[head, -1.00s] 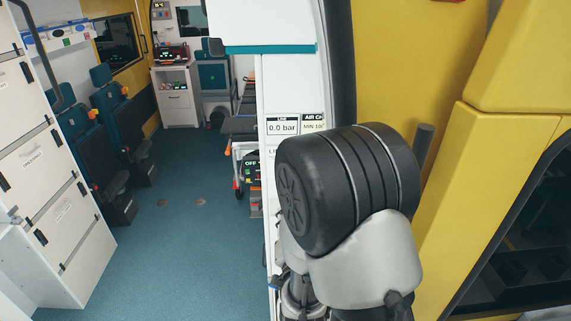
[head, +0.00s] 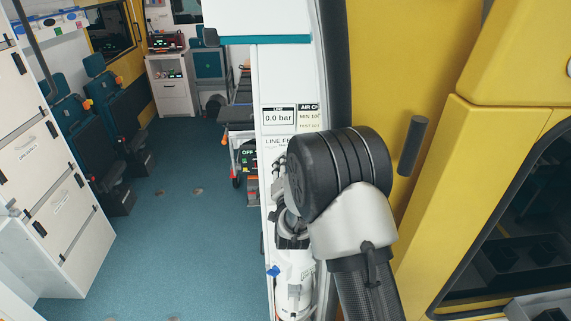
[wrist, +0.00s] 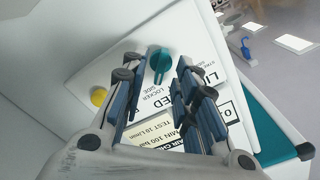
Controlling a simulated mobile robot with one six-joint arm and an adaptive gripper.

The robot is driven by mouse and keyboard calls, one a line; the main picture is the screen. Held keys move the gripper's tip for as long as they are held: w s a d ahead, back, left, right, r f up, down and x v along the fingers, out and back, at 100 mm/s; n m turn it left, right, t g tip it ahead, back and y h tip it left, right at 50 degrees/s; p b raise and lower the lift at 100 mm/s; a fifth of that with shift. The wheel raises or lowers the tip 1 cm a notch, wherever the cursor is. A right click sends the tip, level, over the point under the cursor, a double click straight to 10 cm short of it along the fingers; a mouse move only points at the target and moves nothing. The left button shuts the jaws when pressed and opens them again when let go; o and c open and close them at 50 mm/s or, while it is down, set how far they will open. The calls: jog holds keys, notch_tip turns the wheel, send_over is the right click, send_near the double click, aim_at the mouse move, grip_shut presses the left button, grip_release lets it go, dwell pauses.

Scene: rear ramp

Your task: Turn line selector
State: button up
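The line selector is a teal knob (wrist: 160,62) on a white panel (wrist: 95,65), seen in the wrist view beside small lettering that includes "LOCKER SIDE". My gripper (wrist: 156,72) is open, with blue-padded fingers on the left and right of the knob in the picture. The knob shows between the fingertips; I cannot tell whether they touch it. In the head view, my arm covers the knob. The panel's "0.0 bar" display (head: 279,117) shows above my arm in that view.
A yellow button (wrist: 98,97) sits on the panel near the left finger. In the head view, a yellow wall (head: 400,60) with a dark grip bar (head: 411,146) stands right of my arm. The teal floor (head: 170,230) is open at left, beside white lockers (head: 45,180).

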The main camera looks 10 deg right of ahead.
jog(key=shift+w, duration=0.65)
jog(key=shift+c, duration=0.5)
grip_shut()
